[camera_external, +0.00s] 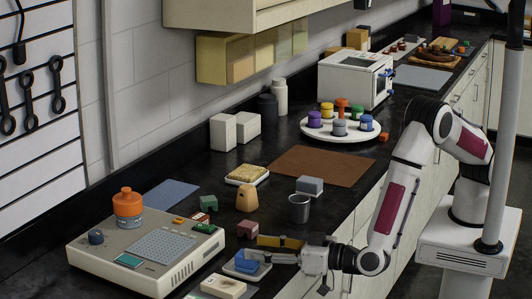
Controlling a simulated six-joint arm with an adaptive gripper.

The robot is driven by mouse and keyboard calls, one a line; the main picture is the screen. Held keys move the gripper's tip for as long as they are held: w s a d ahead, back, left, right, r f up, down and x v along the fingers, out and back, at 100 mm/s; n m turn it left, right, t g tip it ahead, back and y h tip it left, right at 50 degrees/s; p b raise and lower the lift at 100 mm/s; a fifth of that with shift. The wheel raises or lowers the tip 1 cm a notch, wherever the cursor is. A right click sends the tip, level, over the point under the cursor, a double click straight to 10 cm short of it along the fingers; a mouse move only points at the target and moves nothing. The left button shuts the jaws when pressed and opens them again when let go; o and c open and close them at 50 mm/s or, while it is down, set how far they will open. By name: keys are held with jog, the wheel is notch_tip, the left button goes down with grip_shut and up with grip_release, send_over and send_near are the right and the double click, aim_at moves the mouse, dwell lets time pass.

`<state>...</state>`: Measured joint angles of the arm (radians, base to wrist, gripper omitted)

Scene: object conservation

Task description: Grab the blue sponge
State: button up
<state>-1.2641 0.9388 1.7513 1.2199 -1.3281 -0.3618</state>
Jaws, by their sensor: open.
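A blue block that looks like the blue sponge (246,266) lies in or on a pale blue dish near the front edge of the dark counter. My gripper (262,253) reaches in from the right, low over the counter, with its fingers pointing left at the blue block. It is open, and nothing shows held in it. A finger overlaps the back of the block in this view; I cannot tell whether they touch. A yellow-brown block (280,242) shows right behind my fingers.
A beige device (148,290) with an orange-topped jar (128,205) stands on the left. A pale block (223,286) lies in front of the dish. A reddish block (248,229), a wooden peg (247,199) and a grey cup (299,209) stand behind.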

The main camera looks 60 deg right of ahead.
jog(key=shift+t+h, duration=0.3)
jog(key=shift+t, duration=0.1)
jog(key=s+f, duration=0.2)
jog(key=s, duration=0.1)
jog(key=shift+s+f, duration=0.2)
jog(key=shift+w, duration=0.1)
jog(key=shift+w+a, duration=0.1)
jog(key=shift+w, duration=1.15)
jog(key=shift+w+a+f, duration=0.1)
jog(key=shift+w, duration=2.5)
jog(key=c, duration=1)
